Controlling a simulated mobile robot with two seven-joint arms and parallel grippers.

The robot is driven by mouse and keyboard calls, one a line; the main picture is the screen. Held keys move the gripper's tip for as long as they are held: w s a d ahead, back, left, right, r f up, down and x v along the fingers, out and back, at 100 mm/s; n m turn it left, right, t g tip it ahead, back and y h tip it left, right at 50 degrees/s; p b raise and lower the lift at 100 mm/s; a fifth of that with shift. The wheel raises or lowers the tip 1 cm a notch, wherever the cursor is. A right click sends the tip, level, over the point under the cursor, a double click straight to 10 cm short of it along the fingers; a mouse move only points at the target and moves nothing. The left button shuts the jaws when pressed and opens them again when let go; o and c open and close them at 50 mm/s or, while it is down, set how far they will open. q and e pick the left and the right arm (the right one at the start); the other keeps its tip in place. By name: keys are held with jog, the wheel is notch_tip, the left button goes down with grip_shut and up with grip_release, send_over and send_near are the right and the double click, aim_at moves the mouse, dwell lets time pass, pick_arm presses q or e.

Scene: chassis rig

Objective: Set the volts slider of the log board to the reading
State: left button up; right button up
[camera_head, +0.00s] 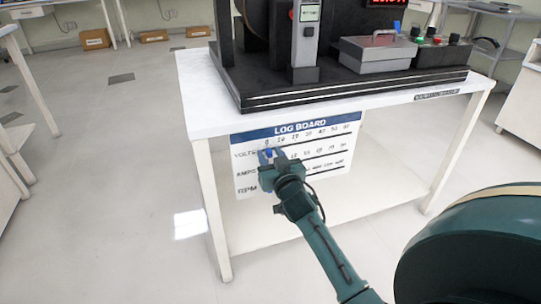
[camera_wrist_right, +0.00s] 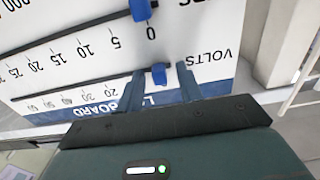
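The log board (camera_head: 338,163) hangs on the front of the white table, with VOLTS, AMPS and RPM rows. The blue volts slider (camera_wrist_right: 158,74) sits at the low end of its track; it also shows in the head view (camera_head: 268,153). My right gripper (camera_wrist_right: 160,83) is at the board with its fingers on either side of the volts slider, visible gaps between them and it. In the head view my right gripper (camera_head: 270,157) covers part of the scales. The amps slider (camera_wrist_right: 141,10) is at 0. My left gripper is out of view.
A black rig stands on the white table (camera_head: 210,112). It carries a grey handheld meter (camera_head: 306,35) with a small screen, a red digital display (camera_head: 384,2) cut off by the frame, a grey box (camera_head: 377,55) and several knobs. Open floor lies to the left.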

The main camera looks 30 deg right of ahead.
aim_at(333, 135)
jog(key=shift+c, duration=0.4)
grip_shut()
jog(key=shift+s+d, duration=0.1)
jog(key=shift+d, duration=0.15)
jog(key=d+p, duration=0.1)
jog(key=d, duration=0.2)
jog(key=s+d+p, duration=0.1)
jog(key=d, duration=0.2)
jog(key=s+d+p, duration=0.1)
jog(key=d, duration=0.2)
jog(key=shift+r+p, duration=0.25)
jog(key=shift+p, duration=0.15)
jog(key=s+d, duration=0.1)
jog(key=d, duration=0.6)
jog(key=s+d+p, duration=0.1)
jog(key=d, duration=0.3)
jog(key=shift+s+f, duration=0.15)
jog(key=shift+s, duration=0.2)
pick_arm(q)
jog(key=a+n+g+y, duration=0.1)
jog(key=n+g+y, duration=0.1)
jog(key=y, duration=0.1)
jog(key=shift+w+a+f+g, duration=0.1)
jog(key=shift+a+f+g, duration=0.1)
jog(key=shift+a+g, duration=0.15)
